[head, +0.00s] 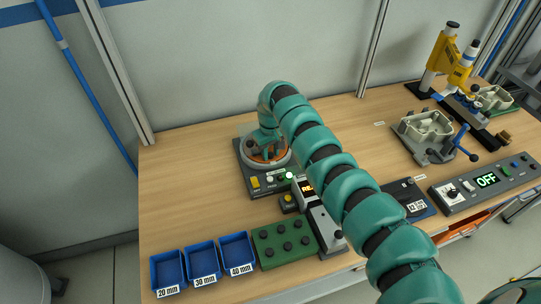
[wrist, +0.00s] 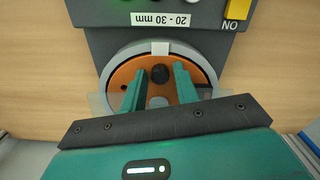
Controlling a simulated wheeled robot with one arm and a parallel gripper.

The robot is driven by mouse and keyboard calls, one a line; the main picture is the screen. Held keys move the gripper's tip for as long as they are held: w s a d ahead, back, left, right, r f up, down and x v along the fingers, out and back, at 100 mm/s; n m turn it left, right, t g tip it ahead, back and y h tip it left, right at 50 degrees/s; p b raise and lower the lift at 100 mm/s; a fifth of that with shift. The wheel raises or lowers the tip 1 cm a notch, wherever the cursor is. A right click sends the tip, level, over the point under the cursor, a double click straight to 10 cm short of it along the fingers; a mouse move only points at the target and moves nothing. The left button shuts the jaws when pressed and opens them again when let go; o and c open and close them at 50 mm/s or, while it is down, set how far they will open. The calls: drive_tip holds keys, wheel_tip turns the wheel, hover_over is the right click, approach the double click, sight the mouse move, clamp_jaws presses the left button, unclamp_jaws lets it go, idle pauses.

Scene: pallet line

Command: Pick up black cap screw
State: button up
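A black cap screw (wrist: 160,73), seen as a dark round head, sits on an orange disc (wrist: 123,76) inside a pale ring in the wrist view. My gripper (wrist: 159,69) is open above the disc. Its two green fingers stand left and right of the screw, with orange showing between each finger and the head. I cannot tell how far above the disc the fingertips are. In the head view my arm's end hides most of the orange disc (head: 250,158) and the screw. Several more black screw heads stand in a green block (head: 263,257).
The disc's dark station (head: 249,181) has buttons and a "20 - 30 mm" label. Blue bins (head: 166,273) marked 20, 30 and 40 mm stand at front left. A grey fixture (head: 417,128) and yellow press (head: 443,58) stand at right. The table's left rear is clear.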

clamp_jaws()
drive_tip(key=shift+r, duration=0.1)
idle(0.3)
wheel_tip(320, 180, up, 3)
drive_tip(key=b, duration=0.2)
drive_tip(key=shift+w+b, duration=0.15)
drive_tip(key=shift+b, duration=0.25)
drive_tip(key=s+r+p, duration=0.2)
drive_tip(key=s+r, duration=0.3)
drive_tip(key=r, duration=0.1)
drive_tip(key=shift+s+d+r, duration=0.2)
drive_tip(key=shift+s+d, duration=0.15)
